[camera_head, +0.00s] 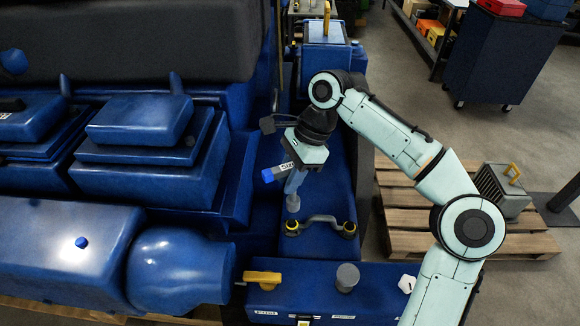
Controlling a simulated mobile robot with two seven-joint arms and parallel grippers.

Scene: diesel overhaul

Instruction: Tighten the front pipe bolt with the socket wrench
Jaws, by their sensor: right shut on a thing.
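My right gripper (291,172) is shut on the socket wrench (293,202), over the blue engine housing. A bright blue piece sticks out at the gripper's left side, and the wrench's grey shaft points down. Its lower end is just above the left end of a small grey curved pipe (321,218). Yellow-ringed bolts sit at the pipe's two ends, one at the left (292,227) and one at the right (349,230). I cannot tell whether the wrench touches the left bolt. My left gripper is out of view.
The large blue engine (150,170) fills the left side. A yellow handle (262,278), a grey cap (347,277) and a white knob (406,283) are on the near block. A wooden pallet (400,215) with a grey box (503,190) lies at right.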

